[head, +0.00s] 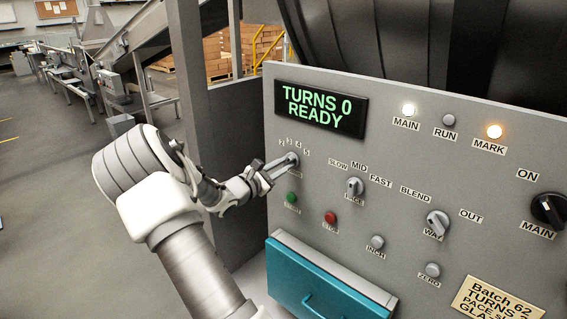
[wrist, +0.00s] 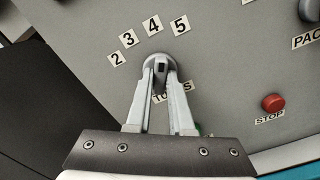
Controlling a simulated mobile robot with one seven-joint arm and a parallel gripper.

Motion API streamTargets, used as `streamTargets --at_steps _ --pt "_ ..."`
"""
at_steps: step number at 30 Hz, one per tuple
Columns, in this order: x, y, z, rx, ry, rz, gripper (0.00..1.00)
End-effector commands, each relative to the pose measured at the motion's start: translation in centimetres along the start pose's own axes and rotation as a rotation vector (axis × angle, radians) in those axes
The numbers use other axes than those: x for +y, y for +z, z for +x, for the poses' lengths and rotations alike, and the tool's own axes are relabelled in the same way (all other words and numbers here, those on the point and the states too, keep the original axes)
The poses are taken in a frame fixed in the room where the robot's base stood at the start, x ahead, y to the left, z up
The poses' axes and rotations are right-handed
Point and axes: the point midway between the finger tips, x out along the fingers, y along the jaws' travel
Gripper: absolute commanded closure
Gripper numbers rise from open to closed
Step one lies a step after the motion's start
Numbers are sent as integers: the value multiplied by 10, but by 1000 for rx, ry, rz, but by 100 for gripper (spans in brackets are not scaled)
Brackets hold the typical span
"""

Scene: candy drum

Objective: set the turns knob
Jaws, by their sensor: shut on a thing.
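The turns knob (wrist: 157,60) is a round grey knob on the panel, below an arc of numbers 2, 3, 4, 5. Its label is partly covered by my fingers in the wrist view. In the head view the knob (head: 293,158) is mostly hidden by my gripper (head: 284,164). My gripper (wrist: 161,68) has its two fingers shut on the knob's grip, one on each side. I cannot tell exactly which number the knob points at. The display (head: 320,109) reads "TURNS 0 READY".
A green start button (head: 292,198) and red stop button (head: 330,217) sit just below the knob. The pace knob (head: 354,187) is to its right. A teal drawer (head: 320,290) projects below. The MAIN and MARK lamps are lit. A batch card (head: 497,301) is at lower right.

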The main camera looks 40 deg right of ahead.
Motion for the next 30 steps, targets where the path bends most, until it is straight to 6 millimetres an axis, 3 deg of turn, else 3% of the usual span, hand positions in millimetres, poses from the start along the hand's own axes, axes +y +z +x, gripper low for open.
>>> streamTargets --at_steps 13,30 --pt "1 1 0 -1 0 -246 100" --pt "0 0 0 0 0 -287 100"
